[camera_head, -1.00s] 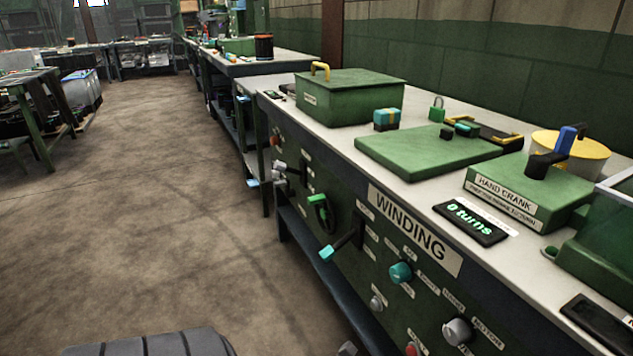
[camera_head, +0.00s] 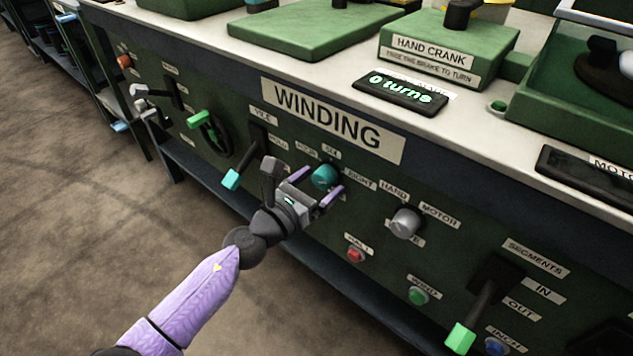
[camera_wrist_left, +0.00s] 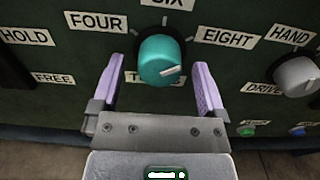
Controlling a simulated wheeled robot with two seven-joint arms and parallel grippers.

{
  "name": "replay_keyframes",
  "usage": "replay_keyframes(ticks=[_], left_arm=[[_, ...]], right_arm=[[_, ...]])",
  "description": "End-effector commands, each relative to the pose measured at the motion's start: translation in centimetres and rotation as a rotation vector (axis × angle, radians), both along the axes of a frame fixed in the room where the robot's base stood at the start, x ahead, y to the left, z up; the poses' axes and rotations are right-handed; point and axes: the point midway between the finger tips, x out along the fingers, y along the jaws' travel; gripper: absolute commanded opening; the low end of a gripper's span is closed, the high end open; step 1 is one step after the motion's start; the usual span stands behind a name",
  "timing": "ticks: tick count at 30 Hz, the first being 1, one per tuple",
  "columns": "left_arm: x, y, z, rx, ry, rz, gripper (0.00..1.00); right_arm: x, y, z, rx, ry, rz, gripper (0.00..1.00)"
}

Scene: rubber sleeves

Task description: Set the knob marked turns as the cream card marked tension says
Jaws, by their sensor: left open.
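The teal turns knob (camera_head: 325,176) sits on the green front panel under the WINDING sign. In the left wrist view the knob (camera_wrist_left: 160,62) has FOUR, SIX and EIGHT labels around it, and a partly covered label below. Its white mark lies to the right, tilted slightly up, on the EIGHT side. My left gripper (camera_head: 322,183) is open, its two purple fingers (camera_wrist_left: 157,68) to either side of the knob with visible gaps; the exact depth is hard to tell. I cannot make out a cream tension card. My right gripper is not in view.
A grey hand/motor knob (camera_head: 405,222) is to the right of the teal knob. A teal-tipped lever (camera_head: 232,179) is to the left. Red (camera_head: 355,255) and green (camera_head: 418,296) buttons are below. The counter display (camera_head: 401,92) reads 0 turns.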

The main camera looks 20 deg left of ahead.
Motion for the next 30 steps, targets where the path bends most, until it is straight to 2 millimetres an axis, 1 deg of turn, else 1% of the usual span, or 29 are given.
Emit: replay_keyframes(ticks=[3,8,9,11,12,14,15,20,21,22,30], left_arm=[[0.35,-0.15,0.00,0.000,0.000,-0.001,0.94],[0.33,-0.15,-0.01,-0.001,0.001,-0.001,0.94],[0.32,-0.14,-0.02,-0.001,0.001,-0.001,0.90],[0.31,-0.13,-0.02,-0.001,0.001,0.000,0.77],[0.31,-0.13,-0.02,-0.001,0.001,0.000,0.69],[0.30,-0.13,-0.03,-0.001,0.001,0.000,0.56],[0.30,-0.13,-0.03,-0.001,0.001,0.000,0.47],[0.29,-0.13,-0.04,-0.001,0.001,-0.001,0.13],[0.29,-0.14,-0.04,-0.001,0.001,-0.001,0.05],[0.29,-0.14,-0.05,-0.001,0.001,-0.001,0.01],[0.28,-0.13,-0.03,-0.034,0.015,-0.001,0.00]], right_arm=[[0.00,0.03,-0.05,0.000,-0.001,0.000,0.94],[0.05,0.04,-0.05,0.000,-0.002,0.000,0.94],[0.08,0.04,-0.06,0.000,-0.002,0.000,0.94],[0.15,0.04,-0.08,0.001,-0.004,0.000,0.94],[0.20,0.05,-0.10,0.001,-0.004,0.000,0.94],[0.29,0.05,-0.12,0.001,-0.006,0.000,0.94],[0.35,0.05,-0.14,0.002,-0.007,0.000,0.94],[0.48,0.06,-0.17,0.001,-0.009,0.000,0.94],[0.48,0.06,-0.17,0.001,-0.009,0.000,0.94],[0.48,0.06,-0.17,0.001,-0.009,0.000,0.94],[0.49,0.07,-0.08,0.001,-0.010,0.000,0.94]])
